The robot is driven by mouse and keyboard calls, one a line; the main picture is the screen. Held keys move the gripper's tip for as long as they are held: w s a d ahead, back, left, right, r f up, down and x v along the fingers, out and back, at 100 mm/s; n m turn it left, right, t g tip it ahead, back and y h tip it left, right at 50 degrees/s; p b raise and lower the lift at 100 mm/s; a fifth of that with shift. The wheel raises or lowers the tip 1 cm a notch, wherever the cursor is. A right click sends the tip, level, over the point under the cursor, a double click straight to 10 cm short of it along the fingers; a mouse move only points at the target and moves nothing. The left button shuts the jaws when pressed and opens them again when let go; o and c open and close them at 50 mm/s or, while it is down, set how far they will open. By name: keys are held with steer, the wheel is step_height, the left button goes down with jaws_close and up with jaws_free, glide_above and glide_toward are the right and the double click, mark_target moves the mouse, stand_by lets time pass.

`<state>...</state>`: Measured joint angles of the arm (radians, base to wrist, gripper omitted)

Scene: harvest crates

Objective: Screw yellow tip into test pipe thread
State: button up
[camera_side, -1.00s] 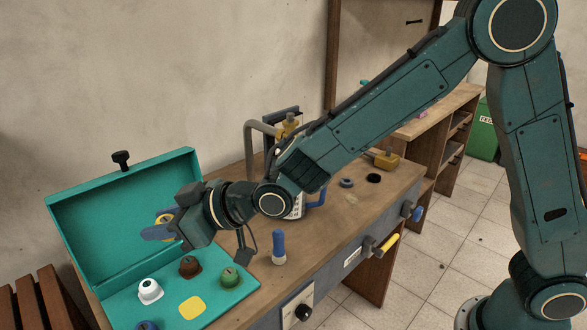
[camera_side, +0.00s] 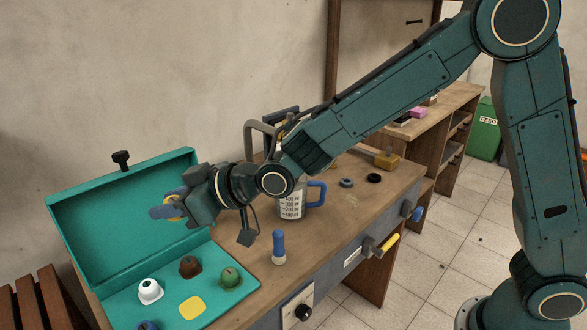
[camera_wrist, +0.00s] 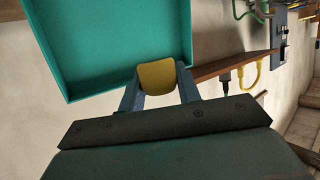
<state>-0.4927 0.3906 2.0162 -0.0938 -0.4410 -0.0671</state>
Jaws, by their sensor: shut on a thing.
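My gripper (camera_side: 172,208) is shut on the yellow tip (camera_side: 175,207), in front of the open teal lid in the side view. The yellow tip also shows between my two blue fingers in the wrist view (camera_wrist: 158,77). It is held up in the air, above the teal case (camera_side: 222,303). A yellow round patch (camera_side: 191,307) on the case floor is empty. I cannot tell which thing is the test pipe; no thread is plain to see.
White (camera_side: 150,290), brown (camera_side: 189,266) and green (camera_side: 230,276) tips sit in the case. A blue-topped bottle (camera_side: 279,247) stands upright on the bench. A measuring jug (camera_side: 291,206) with a blue handle stands behind it. Black and yellow parts lie farther right.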

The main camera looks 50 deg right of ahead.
steer(key=w+d+r+m+h, duration=0.1)
steer(key=d+r, duration=0.4)
steer(key=d, duration=0.6)
steer(key=w+d+r+m+t+h, duration=0.1)
steer(key=w+d+r+m+h, duration=0.1)
steer(key=d, duration=1)
steer(key=w+d+r+m+t+h, duration=0.1)
steer(key=w+d+r+m+h, duration=0.1)
steer(key=d+r, duration=0.5)
steer(key=shift+w+d+r+h, duration=0.1)
steer(key=shift+w+d+h, duration=0.2)
steer(key=shift+d, duration=0.45)
steer(key=shift+w+d+r+h, duration=0.1)
steer(key=shift+w+d, duration=0.3)
steer(key=shift+d, duration=0.4)
steer(key=shift+w+d+r+h, duration=0.1)
steer(key=shift+w+d+h, duration=0.2)
steer(key=shift+d, duration=0.45)
steer(key=shift+f, duration=0.1)
steer(key=shift+f, duration=2.8)
steer(key=shift+f, duration=1.4)
steer(key=o, duration=1.1)
steer(key=shift+c, duration=0.2)
steer(key=shift+s+r, duration=0.1)
